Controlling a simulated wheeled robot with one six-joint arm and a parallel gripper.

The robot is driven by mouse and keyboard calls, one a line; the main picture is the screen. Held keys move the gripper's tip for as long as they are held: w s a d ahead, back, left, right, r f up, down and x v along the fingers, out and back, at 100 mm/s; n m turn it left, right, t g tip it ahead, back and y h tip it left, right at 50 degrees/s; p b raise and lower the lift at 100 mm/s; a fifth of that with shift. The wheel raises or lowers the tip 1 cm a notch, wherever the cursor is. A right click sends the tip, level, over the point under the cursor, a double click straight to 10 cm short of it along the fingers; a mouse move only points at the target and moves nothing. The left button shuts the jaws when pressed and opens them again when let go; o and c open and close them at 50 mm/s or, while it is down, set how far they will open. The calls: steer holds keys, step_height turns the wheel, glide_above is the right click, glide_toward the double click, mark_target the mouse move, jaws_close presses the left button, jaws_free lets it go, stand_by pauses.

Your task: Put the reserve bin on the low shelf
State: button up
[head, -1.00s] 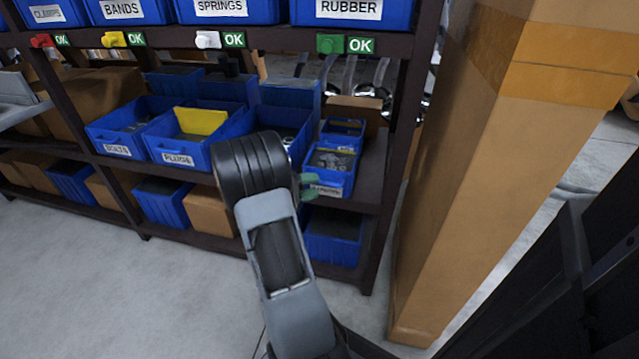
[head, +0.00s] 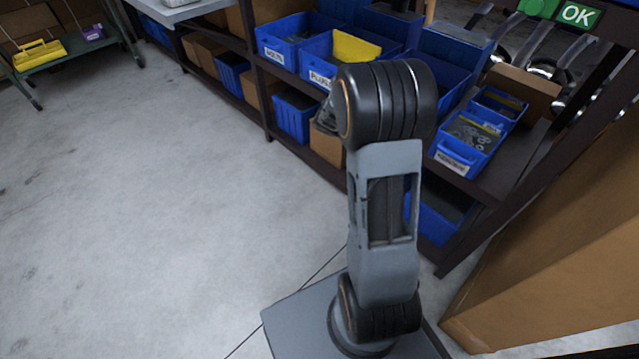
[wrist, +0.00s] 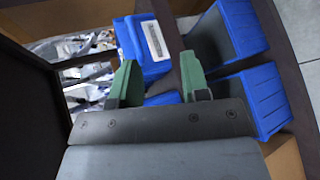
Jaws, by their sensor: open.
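No bin in view is legibly marked reserve. In the head view, a small labelled blue bin (head: 468,143) with grey parts stands on the middle shelf (head: 478,187), and another small blue bin (head: 497,106) stands behind it. The low shelf (head: 318,163) runs beneath. My gripper is hidden behind my arm there. In the wrist view, my gripper (wrist: 160,82) has its green fingers spread, with nothing clearly held. A labelled blue bin (wrist: 148,55) lies just beyond the fingers; whether they touch it I cannot tell. Two blue bins (wrist: 228,32) (wrist: 253,98) show right of the shelf edge.
Larger blue bins, one with a yellow card (head: 354,48), fill the middle shelf to the left. The low shelf holds blue bins and cardboard boxes (head: 327,137). A tall cardboard box (head: 560,265) stands close at right.

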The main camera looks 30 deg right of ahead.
steer(key=s+a+r+n+t+y, duration=0.1)
steer(key=a+t+y, duration=0.4)
steer(key=a, duration=0.7)
steer(key=s+a+r+n+t+y, duration=0.1)
steer(key=a+n+t+y, duration=0.3)
steer(key=a, duration=0.7)
steer(key=s+t, duration=0.1)
steer(key=t, duration=0.1)
steer(key=shift+s+a+r+n+t+y, duration=0.2)
steer(key=shift+a+n+t+y, duration=0.1)
steer(key=shift+a+y, duration=0.1)
